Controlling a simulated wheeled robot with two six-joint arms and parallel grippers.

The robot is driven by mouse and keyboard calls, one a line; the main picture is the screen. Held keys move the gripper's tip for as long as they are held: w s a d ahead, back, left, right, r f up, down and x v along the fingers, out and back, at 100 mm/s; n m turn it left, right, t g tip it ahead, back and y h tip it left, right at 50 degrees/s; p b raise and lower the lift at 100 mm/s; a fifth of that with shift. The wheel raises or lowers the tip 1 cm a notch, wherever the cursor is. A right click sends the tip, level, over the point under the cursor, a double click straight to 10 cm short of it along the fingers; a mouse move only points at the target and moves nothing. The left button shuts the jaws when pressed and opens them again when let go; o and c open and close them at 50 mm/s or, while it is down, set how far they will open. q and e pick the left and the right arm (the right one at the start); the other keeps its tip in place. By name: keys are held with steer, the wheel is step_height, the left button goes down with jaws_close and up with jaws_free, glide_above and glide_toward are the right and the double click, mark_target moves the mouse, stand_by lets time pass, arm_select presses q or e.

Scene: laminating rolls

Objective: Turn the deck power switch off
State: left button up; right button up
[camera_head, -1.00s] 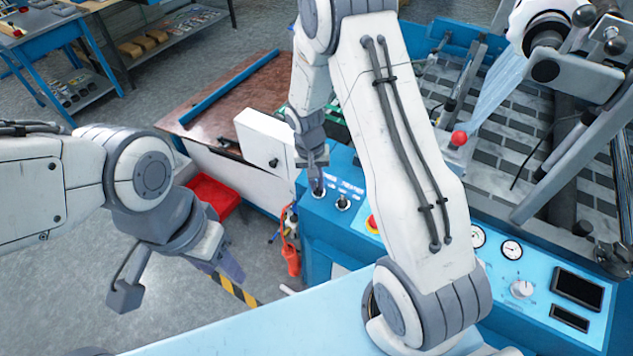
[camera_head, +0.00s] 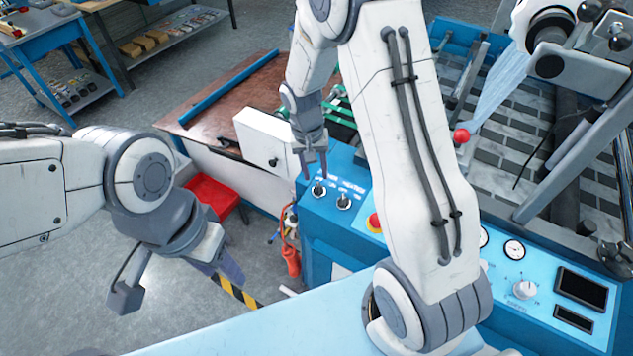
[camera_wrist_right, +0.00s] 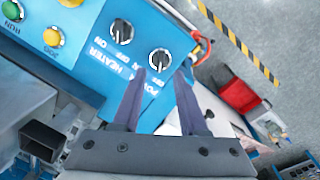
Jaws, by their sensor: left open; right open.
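The deck power switch (camera_head: 319,188) is a dark knob with a white pointer line, on the blue panel (camera_head: 335,232). In the right wrist view the power switch (camera_wrist_right: 160,60) lies just past and between my fingertips, with POWER and OFF lettering beside it. I cannot tell for certain which mark its pointer is at. My right gripper (camera_head: 316,172) is open and empty, a little above the switch and apart from it; its fingers (camera_wrist_right: 160,76) show in the wrist view. My left gripper (camera_head: 236,274) is open and empty, off to the left over the floor.
The heater knob (camera_head: 343,202) sits right beside the power switch. The red stop button (camera_head: 374,222) is further right, partly behind my right arm. A white box (camera_head: 266,143) stands behind the panel's left end. A red bin (camera_head: 214,195) is on the left.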

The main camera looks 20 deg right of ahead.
steer(key=r, duration=0.4)
steer(key=r+b, duration=0.1)
steer(key=shift+a+r, duration=0.35)
steer(key=shift+r, duration=0.05)
steer(key=s+a+r+n+b, duration=0.1)
steer(key=s+a+r+n, duration=0.4)
steer(key=s+a, duration=0.5)
steer(key=s+a+n+y+b, duration=0.1)
steer(key=s+n, duration=0.5)
steer(key=s, duration=0.8)
steer(key=shift+s+a+r+n+t+y, duration=0.3)
steer(key=shift+a+r+n+y, duration=0.25)
steer(key=shift+a, duration=0.65)
steer(key=shift+f, duration=0.1)
